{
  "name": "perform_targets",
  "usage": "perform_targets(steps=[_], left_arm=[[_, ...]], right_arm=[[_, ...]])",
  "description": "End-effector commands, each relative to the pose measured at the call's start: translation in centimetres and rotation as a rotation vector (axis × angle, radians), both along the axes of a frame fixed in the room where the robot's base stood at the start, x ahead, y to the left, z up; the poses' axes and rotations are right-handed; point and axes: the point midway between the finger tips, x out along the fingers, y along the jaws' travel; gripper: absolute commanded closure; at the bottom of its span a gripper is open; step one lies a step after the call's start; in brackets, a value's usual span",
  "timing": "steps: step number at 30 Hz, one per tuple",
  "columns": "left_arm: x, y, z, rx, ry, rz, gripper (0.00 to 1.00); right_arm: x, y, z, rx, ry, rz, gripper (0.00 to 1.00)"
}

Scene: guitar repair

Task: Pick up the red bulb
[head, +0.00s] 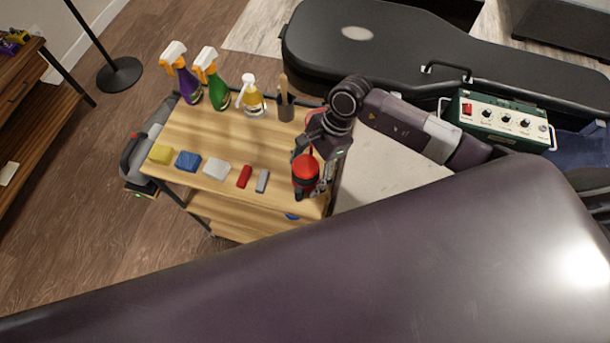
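The red bulb (305,170) has a dark band around its middle. It is at the front right corner of the light wooden cart top (235,140). My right gripper (314,170) reaches down over it from the arm coming in from the right. Its fingers look spread, one on each side of the bulb, and a narrow gap seems to show on the right side. Whether a finger touches the bulb is too small to tell. My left gripper is not in view.
A red block (244,176) and a grey block (262,181) lie left of the bulb, with white, blue and yellow blocks further left. Spray bottles (212,80) and a brush cup (285,104) stand at the back. A guitar case (420,40) and green amplifier box (500,118) are behind right.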

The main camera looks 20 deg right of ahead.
Motion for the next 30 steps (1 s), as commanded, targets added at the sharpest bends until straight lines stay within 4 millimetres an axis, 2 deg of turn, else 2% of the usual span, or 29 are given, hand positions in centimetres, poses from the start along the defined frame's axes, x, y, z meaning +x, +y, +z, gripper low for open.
perform_targets(steps=[1,12,23,26,30], left_arm=[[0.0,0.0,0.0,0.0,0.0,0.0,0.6],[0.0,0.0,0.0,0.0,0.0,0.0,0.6],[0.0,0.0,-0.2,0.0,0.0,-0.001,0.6],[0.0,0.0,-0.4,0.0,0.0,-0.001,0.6],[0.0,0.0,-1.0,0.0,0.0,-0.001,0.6]], right_arm=[[0.0,0.0,0.0,0.0,0.0,0.0,0.39],[0.1,0.0,0.1,0.001,-0.002,-0.001,0.78],[0.1,0.1,0.7,0.003,-0.003,0.0,0.78],[0.2,0.0,1.7,0.002,-0.005,0.001,0.78],[0.3,0.0,4.2,0.002,-0.009,0.002,0.78]])
